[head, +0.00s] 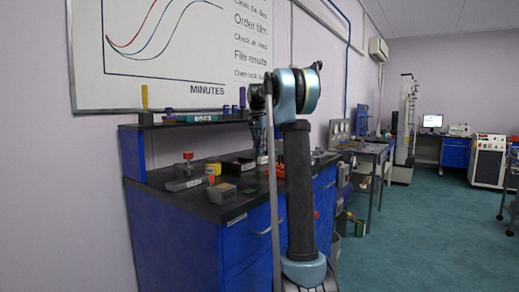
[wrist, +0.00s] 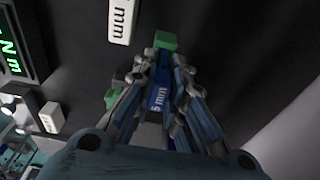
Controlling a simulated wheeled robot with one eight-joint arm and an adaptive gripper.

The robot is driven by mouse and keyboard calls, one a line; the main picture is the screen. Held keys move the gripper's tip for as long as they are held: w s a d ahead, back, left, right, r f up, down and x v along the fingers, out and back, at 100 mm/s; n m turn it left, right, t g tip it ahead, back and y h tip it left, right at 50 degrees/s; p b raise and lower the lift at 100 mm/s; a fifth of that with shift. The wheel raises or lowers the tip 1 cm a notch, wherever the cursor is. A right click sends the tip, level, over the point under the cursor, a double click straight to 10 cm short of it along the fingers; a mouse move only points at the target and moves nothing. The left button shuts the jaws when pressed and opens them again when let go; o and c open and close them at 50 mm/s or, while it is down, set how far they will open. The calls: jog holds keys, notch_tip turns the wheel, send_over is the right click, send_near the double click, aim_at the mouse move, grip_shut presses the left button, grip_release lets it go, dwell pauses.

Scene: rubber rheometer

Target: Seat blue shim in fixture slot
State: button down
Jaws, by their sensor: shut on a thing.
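The blue shim (wrist: 159,97), marked "5 mm", is between the fingers of my gripper (wrist: 162,72) in the wrist view. The gripper is shut on it. One green piece (wrist: 165,41) shows just past the fingertips and another (wrist: 111,98) beside the left finger. I cannot tell whether they are one part or touch the shim. In the head view my gripper (head: 262,137) points down over the dark benchtop, partly hidden by my arm. The shim is not clear there, and I cannot make out the fixture slot in either view.
On the bench (head: 200,213) stand a red-topped part (head: 188,157), a grey-and-yellow box (head: 221,192) and a dark tray (head: 238,167). A raised shelf (head: 170,125) runs behind.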

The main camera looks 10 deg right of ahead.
jog(key=shift+f, duration=0.35)
jog(key=c, duration=1.6)
grip_release()
jog(key=shift+o, duration=0.2)
jog(key=r, duration=0.8)
jog(key=s+a+r, duration=0.1)
jog(key=r, duration=0.2)
jog(key=shift+r, duration=0.4)
